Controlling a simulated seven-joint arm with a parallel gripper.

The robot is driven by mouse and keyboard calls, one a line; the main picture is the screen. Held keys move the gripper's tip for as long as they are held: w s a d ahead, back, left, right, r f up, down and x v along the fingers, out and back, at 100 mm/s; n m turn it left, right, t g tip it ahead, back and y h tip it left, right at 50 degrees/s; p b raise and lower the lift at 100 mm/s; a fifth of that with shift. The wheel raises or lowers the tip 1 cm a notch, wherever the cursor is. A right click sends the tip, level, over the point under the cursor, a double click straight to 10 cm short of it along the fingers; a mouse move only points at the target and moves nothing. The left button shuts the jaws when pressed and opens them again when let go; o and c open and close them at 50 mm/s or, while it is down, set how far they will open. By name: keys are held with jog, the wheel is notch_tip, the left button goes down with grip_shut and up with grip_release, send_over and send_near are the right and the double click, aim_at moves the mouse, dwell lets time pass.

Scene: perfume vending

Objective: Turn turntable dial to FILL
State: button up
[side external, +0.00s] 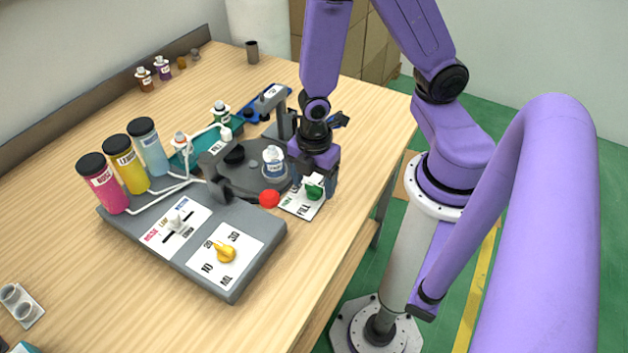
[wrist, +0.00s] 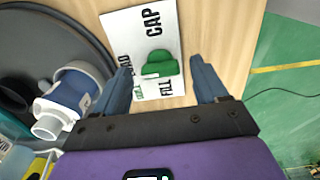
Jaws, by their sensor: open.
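The turntable dial is a green knob (side external: 314,188) on a white card (side external: 297,210) at the table's right edge. In the wrist view, the green dial (wrist: 160,65) has a raised bar, and CAP and FILL are readable on its card (wrist: 124,28). I cannot tell for certain which word the dial points to. My gripper (side external: 314,182) is over the card, pointing down. In the wrist view my gripper (wrist: 162,83) is open, one finger on each side of the dial, with visible gaps. The grey turntable (side external: 240,178) is left of the dial.
A white-and-blue bottle (side external: 273,163) stands on the turntable close to my gripper. A red button (side external: 269,199) is next to the card. A grey console (side external: 200,250) with a yellow dial (side external: 225,252) is at the front left. The table's right edge is near.

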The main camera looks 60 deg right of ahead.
jog(key=shift+f, duration=0.2)
jog(key=c, duration=1.1)
jog(key=shift+o, duration=0.2)
